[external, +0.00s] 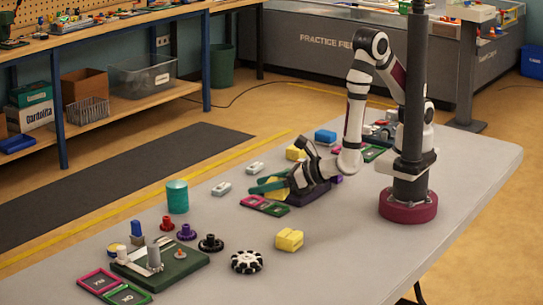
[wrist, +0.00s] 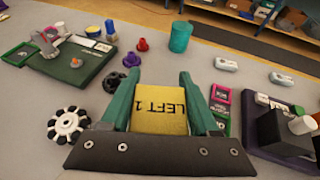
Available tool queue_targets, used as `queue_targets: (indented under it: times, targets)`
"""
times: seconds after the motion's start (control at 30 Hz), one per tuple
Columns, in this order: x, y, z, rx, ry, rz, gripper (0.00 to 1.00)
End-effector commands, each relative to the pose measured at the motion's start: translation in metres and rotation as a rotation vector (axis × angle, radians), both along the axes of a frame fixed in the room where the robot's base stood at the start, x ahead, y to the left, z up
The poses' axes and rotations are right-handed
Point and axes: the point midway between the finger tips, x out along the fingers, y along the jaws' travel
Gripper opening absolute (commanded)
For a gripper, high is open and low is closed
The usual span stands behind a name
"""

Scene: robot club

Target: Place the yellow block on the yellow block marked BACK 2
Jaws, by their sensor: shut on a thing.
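My gripper (wrist: 157,85) has green fingers, and they are shut on a yellow block marked LEFT 1 (wrist: 160,112) in the wrist view. In the external view my gripper (external: 262,185) is low over the middle of the table, pointing left, and partly hides the held block. Another yellow block (external: 289,240) sits on the table at the front, apart from my gripper. A further yellow block (external: 295,153) sits behind my forearm. No marking is readable on these two, so I cannot tell which is BACK 2.
A dark green board (external: 180,268) with upright parts stands at the front left, near a black-and-white wheel (external: 246,262). A teal cylinder (external: 177,196) stands at the far edge. Pink and green frames (external: 265,205) lie below my gripper. Open table lies right of the front yellow block.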

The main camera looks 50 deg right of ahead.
Motion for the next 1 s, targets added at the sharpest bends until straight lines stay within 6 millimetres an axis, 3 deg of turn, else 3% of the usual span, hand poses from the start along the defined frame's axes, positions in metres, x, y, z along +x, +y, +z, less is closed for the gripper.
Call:
queue_targets:
  times: [0.1, 0.2, 0.53, 0.93, 0.97, 1.0]
  targets:
    - [-0.037, 0.017, 0.002, 0.001, 0.003, 0.054, 0.05]
    - [-0.051, 0.021, -0.006, -0.004, 0.006, 0.071, 0.05]
    - [-0.053, 0.021, -0.073, -0.005, 0.007, 0.071, 0.05]
    - [-0.052, 0.021, -0.082, -0.001, 0.006, 0.071, 0.05]
    - [-0.052, 0.021, -0.082, 0.000, 0.006, 0.071, 0.67]
    - [-0.052, 0.021, -0.081, 0.000, 0.006, 0.071, 0.74]
